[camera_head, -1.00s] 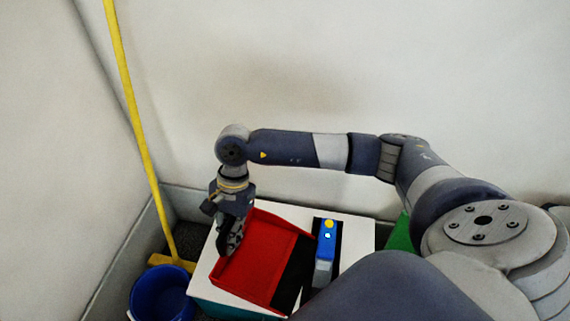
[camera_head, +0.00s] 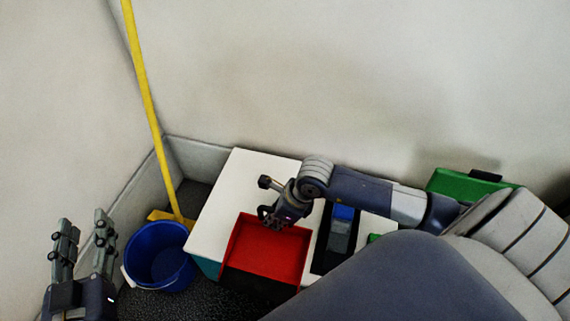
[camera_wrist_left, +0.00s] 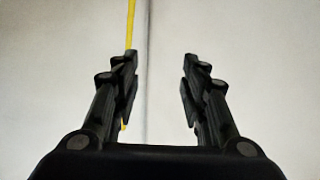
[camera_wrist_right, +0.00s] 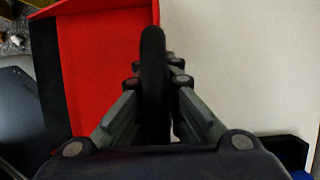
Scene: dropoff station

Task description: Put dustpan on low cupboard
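The red dustpan (camera_head: 265,248) is over the front part of the low cupboard's white top (camera_head: 232,185) in the head view. Its black lip (camera_head: 258,284) points towards me, by the front edge. I cannot tell whether it rests on the top or is held just above. My right gripper (camera_head: 275,215) is at its back end. In the right wrist view the fingers close around a dark rounded handle (camera_wrist_right: 153,85), with the dustpan's red side (camera_wrist_right: 92,60) to the left. My left gripper (camera_head: 83,245) is open and empty, away from the cupboard.
A blue bottle-like item (camera_head: 342,222) stands in a black area on the cupboard's right part. A green box (camera_head: 465,184) is further right. A blue bucket (camera_head: 160,256) and a yellow broom (camera_head: 150,110) are left of the cupboard. White walls close off the back and left.

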